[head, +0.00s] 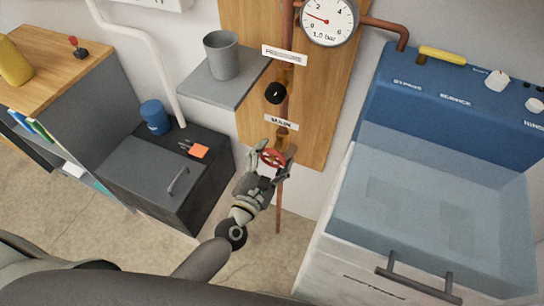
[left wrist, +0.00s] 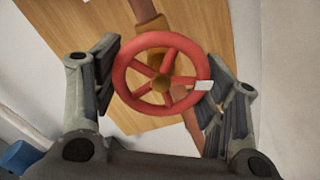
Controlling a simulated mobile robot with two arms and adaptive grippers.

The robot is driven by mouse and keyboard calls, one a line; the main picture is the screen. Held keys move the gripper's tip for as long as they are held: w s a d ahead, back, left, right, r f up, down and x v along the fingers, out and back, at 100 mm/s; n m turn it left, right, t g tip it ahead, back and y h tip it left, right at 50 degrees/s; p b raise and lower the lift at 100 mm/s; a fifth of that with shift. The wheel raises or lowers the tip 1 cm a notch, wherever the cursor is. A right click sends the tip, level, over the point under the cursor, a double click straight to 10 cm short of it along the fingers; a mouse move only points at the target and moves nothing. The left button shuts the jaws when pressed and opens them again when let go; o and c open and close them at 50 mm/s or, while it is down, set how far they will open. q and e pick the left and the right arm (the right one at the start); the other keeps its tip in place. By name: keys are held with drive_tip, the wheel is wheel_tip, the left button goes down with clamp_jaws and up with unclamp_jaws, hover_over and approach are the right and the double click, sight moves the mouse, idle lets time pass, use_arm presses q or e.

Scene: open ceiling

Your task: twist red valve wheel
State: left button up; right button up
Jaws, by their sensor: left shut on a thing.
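The red valve wheel (head: 271,157) is on the copper pipe below the "MAIN" label, in front of a wooden board. My left gripper (head: 271,160) is at the wheel, with one finger on each side of it. My right gripper is not in view.
A pressure gauge (head: 329,18) and a black knob (head: 275,93) are above the wheel. A grey shelf (head: 215,88) with a grey cup (head: 222,55) is at upper left. A dark cabinet (head: 150,178) stands left, and a blue-topped unit (head: 440,100) stands right.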

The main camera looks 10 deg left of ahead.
use_arm(q)
drive_tip(key=o, duration=1)
drive_tip(key=shift+o, duration=0.2)
drive_tip(key=s+a, duration=0.2)
drive_tip(key=s, duration=0.9)
drive_tip(key=shift+s+a, duration=0.15)
drive_tip(key=shift+s, duration=0.25)
